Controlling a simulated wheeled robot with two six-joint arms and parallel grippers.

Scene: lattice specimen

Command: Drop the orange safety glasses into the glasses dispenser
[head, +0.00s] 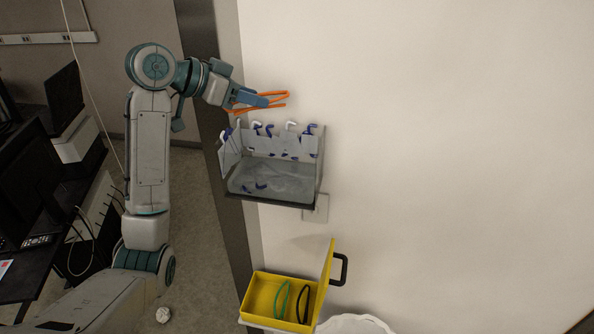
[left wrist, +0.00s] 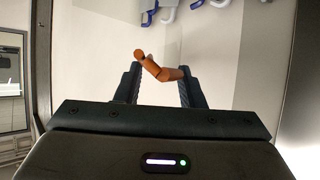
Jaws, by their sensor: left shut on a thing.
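The orange safety glasses (head: 274,97) are held in my left gripper (head: 262,100), above the dispenser in the head view. In the left wrist view an orange part of the glasses (left wrist: 158,70) lies across the gap between the two fingers of the left gripper (left wrist: 158,85). The glasses dispenser (head: 270,182) is a grey, clear-fronted box on the wall with several white and blue glasses inside, their temple ends sticking up at the back. The held glasses are above its top rim, apart from it. My right gripper is not in view.
A yellow open case (head: 260,296) with a green and a black item stands below the dispenser. A white round bin (head: 352,325) is at the bottom. A wall outlet plate (head: 316,210) is beside the dispenser. A dark desk with equipment is at left. The wall to the right is clear.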

